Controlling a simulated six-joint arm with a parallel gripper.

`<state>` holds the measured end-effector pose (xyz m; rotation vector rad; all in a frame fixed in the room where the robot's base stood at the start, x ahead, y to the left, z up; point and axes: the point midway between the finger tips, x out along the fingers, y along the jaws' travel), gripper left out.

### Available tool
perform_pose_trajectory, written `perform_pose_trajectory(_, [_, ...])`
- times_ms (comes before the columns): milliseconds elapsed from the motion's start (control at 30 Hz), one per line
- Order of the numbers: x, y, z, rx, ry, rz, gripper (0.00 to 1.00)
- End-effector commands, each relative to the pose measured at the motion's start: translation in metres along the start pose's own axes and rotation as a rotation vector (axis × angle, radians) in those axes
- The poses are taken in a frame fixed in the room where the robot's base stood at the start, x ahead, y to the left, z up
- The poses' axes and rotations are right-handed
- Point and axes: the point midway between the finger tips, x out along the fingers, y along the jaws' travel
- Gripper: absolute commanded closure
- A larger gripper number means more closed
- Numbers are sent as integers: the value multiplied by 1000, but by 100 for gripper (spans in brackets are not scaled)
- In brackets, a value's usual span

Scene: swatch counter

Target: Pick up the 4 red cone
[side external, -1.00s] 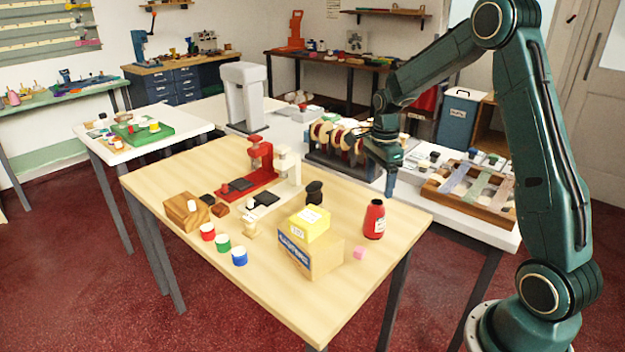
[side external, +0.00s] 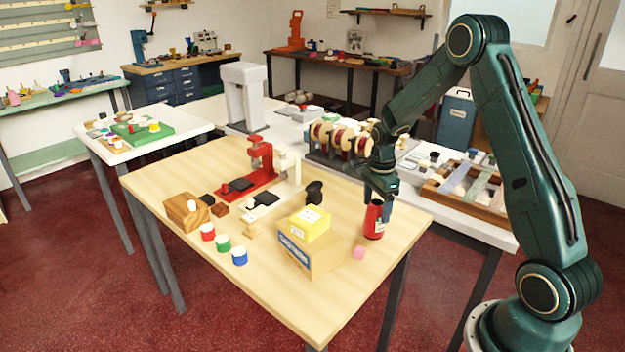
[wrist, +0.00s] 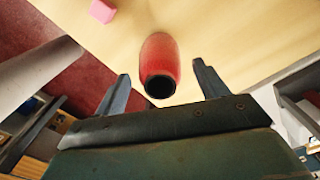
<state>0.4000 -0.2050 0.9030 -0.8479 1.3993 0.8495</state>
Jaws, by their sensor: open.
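The red cone (side external: 374,222) looks like a red bottle with a pale label and a dark top. It stands upright near the right edge of the wooden table. In the wrist view the red cone (wrist: 160,50) shows between my two fingers, its dark round top towards the camera. My gripper (side external: 379,198) points down at the top of the cone and partly hides it. My gripper (wrist: 161,72) is open, with a gap on both sides of the cone. Contact with it cannot be told.
A yellow box (side external: 309,222) on a cardboard box (side external: 310,255) stands left of the cone. A pink block (side external: 359,252) lies just in front. A black pepper-mill-like piece (side external: 314,192) and a red press (side external: 262,165) stand further left. The table's front right is clear.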

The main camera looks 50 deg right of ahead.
Motion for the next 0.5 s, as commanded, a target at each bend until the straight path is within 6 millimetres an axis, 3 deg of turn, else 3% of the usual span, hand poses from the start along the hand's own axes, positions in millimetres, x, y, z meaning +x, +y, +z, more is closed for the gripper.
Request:
perform_pose_trajectory(200, [21,0,0,-1,1,1,28])
perform_pose_trajectory(500, [24,0,0,-1,1,0,28])
